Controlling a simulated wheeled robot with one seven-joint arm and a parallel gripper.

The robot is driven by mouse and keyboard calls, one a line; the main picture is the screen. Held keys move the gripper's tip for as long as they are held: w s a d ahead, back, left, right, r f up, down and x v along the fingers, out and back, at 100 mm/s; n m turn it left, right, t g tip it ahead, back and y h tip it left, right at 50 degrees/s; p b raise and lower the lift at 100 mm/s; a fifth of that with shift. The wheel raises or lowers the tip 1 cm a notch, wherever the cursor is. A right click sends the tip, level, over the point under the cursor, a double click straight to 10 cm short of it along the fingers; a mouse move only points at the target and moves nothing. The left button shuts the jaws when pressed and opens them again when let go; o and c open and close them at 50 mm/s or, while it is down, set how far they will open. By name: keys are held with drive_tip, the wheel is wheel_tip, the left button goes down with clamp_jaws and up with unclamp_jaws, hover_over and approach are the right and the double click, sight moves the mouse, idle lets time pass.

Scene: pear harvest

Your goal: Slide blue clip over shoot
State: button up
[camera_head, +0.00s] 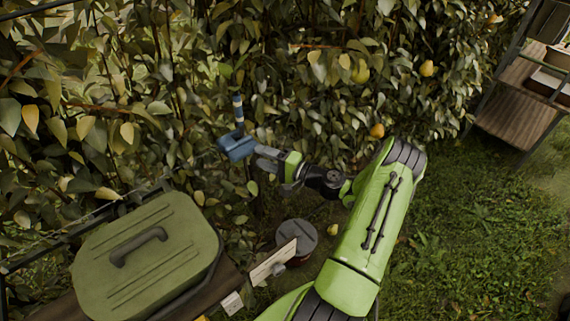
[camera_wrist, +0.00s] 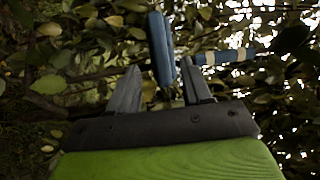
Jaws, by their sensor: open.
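The blue clip (camera_head: 237,147) is at the foliage, just beyond the tips of my gripper (camera_head: 259,158). A blue and pale banded upright piece (camera_head: 238,108), seemingly the marked shoot, meets the clip from above. In the wrist view, the clip (camera_wrist: 161,48) is a long blue bar ahead of and partly between the fingertips of my gripper (camera_wrist: 160,72). The banded piece (camera_wrist: 232,56) runs sideways there and ends close to the right finger. My gripper is open, with visible gaps beside the clip. I cannot tell whether the clip surrounds the shoot.
Dense leaves and branches surround the gripper, with several pears (camera_head: 360,72) hanging to the right. A green lidded box (camera_head: 150,255) stands at lower left. A grey round-lidded container (camera_head: 297,238) sits below my arm. A wooden shelf (camera_head: 515,95) is at upper right. Grass lies open at right.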

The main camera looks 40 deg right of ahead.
drive_tip(key=v, duration=0.9)
drive_tip(key=shift+s, duration=0.3)
drive_tip(key=shift+d, duration=0.1)
drive_tip(key=w+a+r+n+g, duration=0.1)
drive_tip(key=a+r+n+g, duration=0.2)
drive_tip(key=a+n+g, duration=0.5)
drive_tip(key=a+r+n+g, duration=0.3)
drive_tip(key=a+g, duration=0.1)
drive_tip(key=a, duration=0.8)
drive_tip(key=s+a+r+n+h, duration=0.1)
drive_tip(key=s+a+r+h, duration=0.2)
drive_tip(key=s+r, duration=0.2)
drive_tip(key=s+a+r+n+h, duration=0.2)
drive_tip(key=s+r, duration=0.4)
drive_tip(key=s, duration=0.6)
drive_tip(key=shift+a+r+t+h, duration=0.2)
drive_tip(key=shift+a+t+h, duration=0.1)
drive_tip(key=shift+a+h, duration=0.1)
